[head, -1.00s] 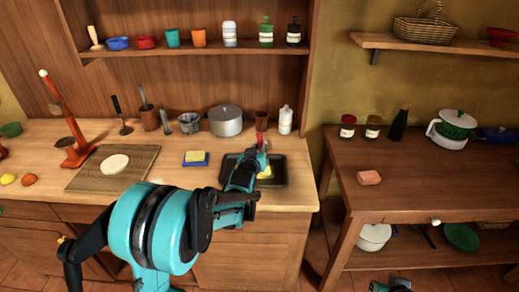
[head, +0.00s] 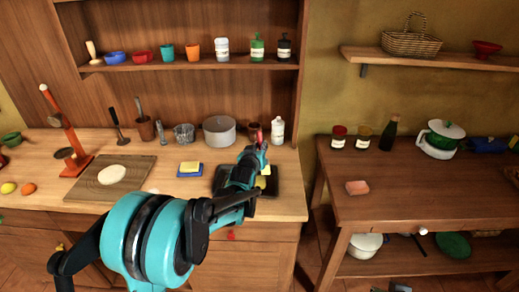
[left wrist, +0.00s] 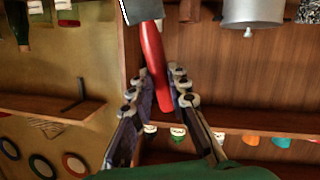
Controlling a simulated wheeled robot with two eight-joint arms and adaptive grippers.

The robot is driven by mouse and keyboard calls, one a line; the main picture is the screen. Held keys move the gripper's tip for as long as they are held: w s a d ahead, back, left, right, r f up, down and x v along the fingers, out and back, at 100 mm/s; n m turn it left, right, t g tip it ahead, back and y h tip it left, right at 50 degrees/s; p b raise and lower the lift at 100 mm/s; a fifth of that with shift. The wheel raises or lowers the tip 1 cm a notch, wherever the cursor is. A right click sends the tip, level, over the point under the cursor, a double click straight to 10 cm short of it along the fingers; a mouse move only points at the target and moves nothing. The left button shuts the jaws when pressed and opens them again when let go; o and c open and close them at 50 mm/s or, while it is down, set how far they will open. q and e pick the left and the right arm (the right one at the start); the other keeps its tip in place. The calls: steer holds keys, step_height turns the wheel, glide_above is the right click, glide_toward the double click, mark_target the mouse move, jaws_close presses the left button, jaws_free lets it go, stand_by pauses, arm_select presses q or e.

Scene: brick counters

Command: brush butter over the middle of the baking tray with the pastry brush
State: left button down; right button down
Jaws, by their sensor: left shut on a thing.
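The dark baking tray (head: 268,188) lies on the left counter near its front edge, partly hidden by my left arm. My left gripper (head: 258,153) is over the tray, shut on the pastry brush. The brush's red handle (left wrist: 152,65) passes between the fingers in the left wrist view, with a grey metal part at the top edge. The handle's red end (head: 260,135) shows above the gripper in the head view. A yellow patch (head: 262,181) shows at the tray behind my gripper; whether it is bristles or butter I cannot tell. Butter (head: 189,166) sits on a blue dish left of the tray.
A grey pot (head: 219,130) and a white bottle (head: 277,131) stand behind the tray. A board (head: 136,168) with dough and an orange stand (head: 77,166) are to the left. A gap separates this counter from the right table (head: 420,199).

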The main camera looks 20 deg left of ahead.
arm_select(q)
steer(key=shift+r+p, duration=0.5)
steer(key=shift+r, duration=0.45)
arm_select(e)
steer(key=shift+s+r, duration=0.1)
steer(key=shift+r, duration=0.6)
